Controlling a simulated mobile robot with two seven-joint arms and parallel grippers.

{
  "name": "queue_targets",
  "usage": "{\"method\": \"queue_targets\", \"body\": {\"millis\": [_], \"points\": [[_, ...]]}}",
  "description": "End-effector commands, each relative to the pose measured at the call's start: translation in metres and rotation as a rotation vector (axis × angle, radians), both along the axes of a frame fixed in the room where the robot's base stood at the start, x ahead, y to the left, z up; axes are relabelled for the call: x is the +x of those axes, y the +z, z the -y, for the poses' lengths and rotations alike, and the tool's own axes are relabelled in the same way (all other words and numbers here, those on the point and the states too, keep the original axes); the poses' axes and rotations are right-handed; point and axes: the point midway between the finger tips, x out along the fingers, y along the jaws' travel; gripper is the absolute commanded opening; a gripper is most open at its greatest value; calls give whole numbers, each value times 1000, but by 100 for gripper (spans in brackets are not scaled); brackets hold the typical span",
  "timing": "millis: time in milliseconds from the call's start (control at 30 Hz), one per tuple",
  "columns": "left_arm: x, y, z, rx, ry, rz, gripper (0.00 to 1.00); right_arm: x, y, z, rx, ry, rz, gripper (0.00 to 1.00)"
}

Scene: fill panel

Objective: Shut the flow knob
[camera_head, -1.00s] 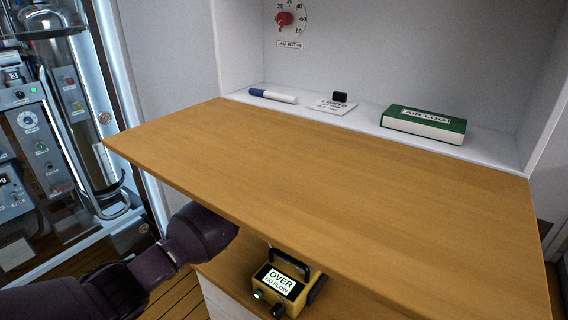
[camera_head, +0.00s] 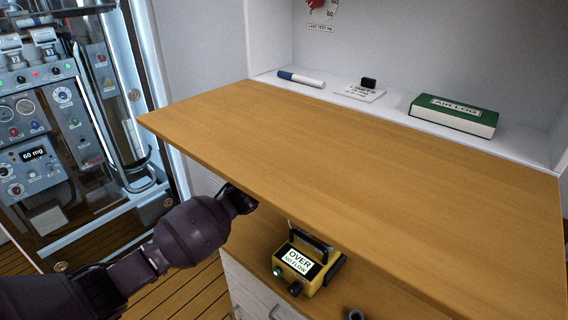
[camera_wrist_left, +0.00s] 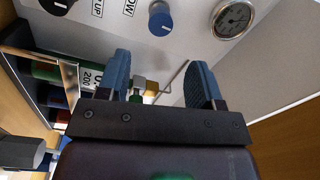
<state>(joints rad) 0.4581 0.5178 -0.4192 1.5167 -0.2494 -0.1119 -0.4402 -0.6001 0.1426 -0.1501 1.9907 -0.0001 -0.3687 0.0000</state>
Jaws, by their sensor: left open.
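A blue knob (camera_wrist_left: 160,20) with a white pointer line sits on a pale panel at the top of the left wrist view. A label (camera_wrist_left: 130,7) beside it is cut off and reads "OW". My left gripper is open and empty in the left wrist view (camera_wrist_left: 161,78), its two blue fingers apart. The blue knob lies beyond the fingertips, roughly in line with the gap, and is not touched. In the head view my left gripper (camera_head: 240,199) is under the wooden board's left edge, mostly hidden; the panel is hidden there. My right gripper is not in view.
The wooden board (camera_head: 350,170) overhangs my left arm. A yellow box (camera_head: 302,268) reading "OVER NO FLOW" stands on the lower surface. In the left wrist view are a black knob (camera_wrist_left: 58,5), a round gauge (camera_wrist_left: 233,19), a bent metal rod and coloured cylinders.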

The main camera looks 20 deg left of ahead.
Motion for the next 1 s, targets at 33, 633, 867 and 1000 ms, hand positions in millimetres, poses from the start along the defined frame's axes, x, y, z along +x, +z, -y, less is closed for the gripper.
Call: {"method": "queue_targets", "body": {"millis": [33, 633, 867, 1000], "points": [[-4, 0, -2, 0, 0, 0, 60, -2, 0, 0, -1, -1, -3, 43], [-11, -1, -4, -2, 0, -1, 60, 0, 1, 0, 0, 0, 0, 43], [-11, 4, -4, -117, 13, -58, 60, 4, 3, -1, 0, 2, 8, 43], [-26, 18, 5, -331, 22, -125, 60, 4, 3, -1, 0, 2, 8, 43]]}}
